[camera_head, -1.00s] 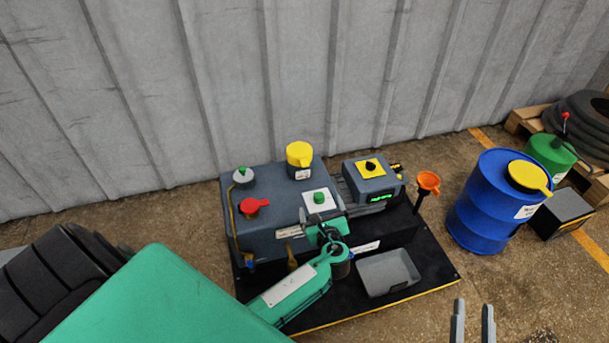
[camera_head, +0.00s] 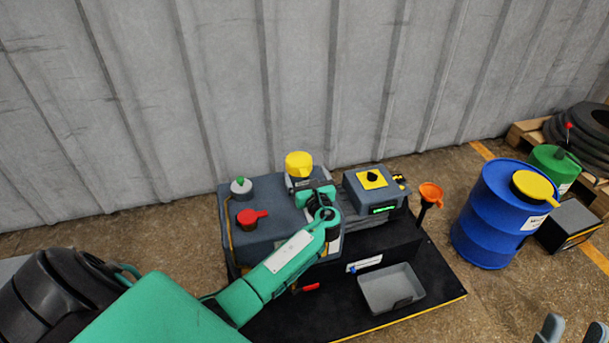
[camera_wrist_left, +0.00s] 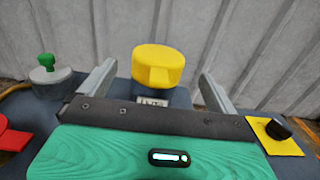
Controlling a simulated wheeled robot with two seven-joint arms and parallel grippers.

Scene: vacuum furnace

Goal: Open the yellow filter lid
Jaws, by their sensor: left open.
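The yellow filter lid (camera_head: 299,164) sits on its round grey housing at the back of the grey machine (camera_head: 268,225). It looks closed. In the left wrist view the yellow lid (camera_wrist_left: 158,66) stands ahead, between the two spread fingers, with its tab facing me. My left gripper (camera_head: 308,186) is just in front of the lid, open and empty; its fingers (camera_wrist_left: 152,85) appear apart from the lid. My right gripper (camera_head: 573,330) shows only as two separated fingertips at the bottom right, with nothing between them.
A red-handled cap (camera_head: 251,217) and a grey cap with a green knob (camera_head: 241,187) sit left of the lid. A grey box with a yellow switch plate (camera_head: 372,180) stands right.

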